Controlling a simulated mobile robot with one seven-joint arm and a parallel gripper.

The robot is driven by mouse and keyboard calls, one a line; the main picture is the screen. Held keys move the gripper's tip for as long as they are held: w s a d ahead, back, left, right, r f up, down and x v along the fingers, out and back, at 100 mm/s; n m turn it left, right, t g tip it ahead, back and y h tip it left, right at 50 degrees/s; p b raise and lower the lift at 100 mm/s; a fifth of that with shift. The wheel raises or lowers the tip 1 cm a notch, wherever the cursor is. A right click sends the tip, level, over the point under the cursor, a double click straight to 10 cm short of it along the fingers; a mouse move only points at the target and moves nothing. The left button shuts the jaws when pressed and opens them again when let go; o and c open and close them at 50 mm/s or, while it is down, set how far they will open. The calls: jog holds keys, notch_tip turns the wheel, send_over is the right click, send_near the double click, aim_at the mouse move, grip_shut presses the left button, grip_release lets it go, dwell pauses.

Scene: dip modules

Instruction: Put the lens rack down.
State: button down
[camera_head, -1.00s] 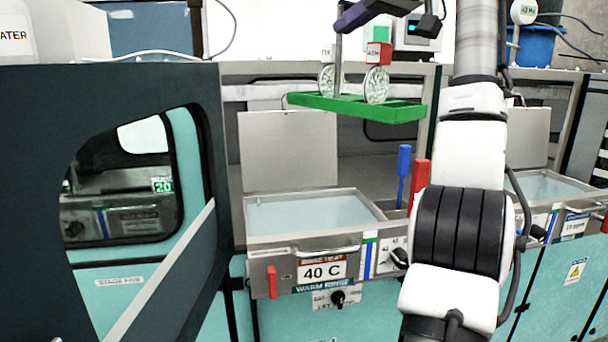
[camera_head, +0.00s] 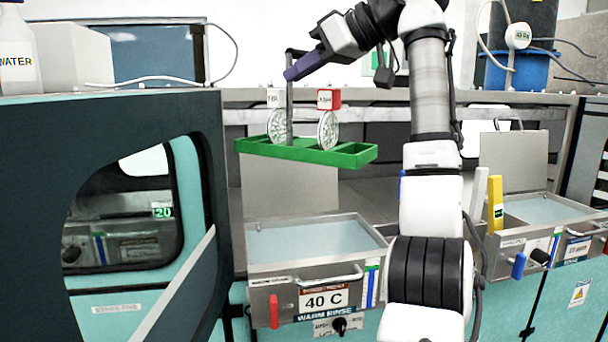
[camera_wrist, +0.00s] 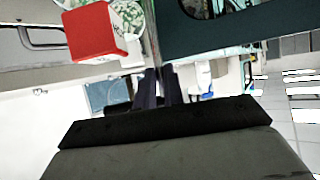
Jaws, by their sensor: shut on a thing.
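The lens rack (camera_head: 352,155) is a green tray with an upright grey post and handle. It carries two round patterned lenses (camera_head: 328,130), one with a red tag block and one with a white tag. My gripper (camera_head: 290,72) is shut on the handle at the top of the post, and the rack hangs about level in the air above the 40 C warm rinse tank (camera_head: 308,281). In the wrist view the gripper fingers (camera_wrist: 158,88) are close together, with the red tag block (camera_wrist: 95,32) and lenses at upper left. The post partly hides behind my fingers.
The warm rinse tank is open, its lid (camera_head: 290,185) upright behind it. A second open tank (camera_head: 545,209) lies to the right. A dark cabinet with a window (camera_head: 125,190) stands at left. A yellow handle (camera_head: 495,204) stands between the tanks.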

notch_tip(320, 180, down, 17)
dwell(0.5)
jog(key=shift+f, duration=0.5)
jog(key=c, duration=1.5)
grip_release()
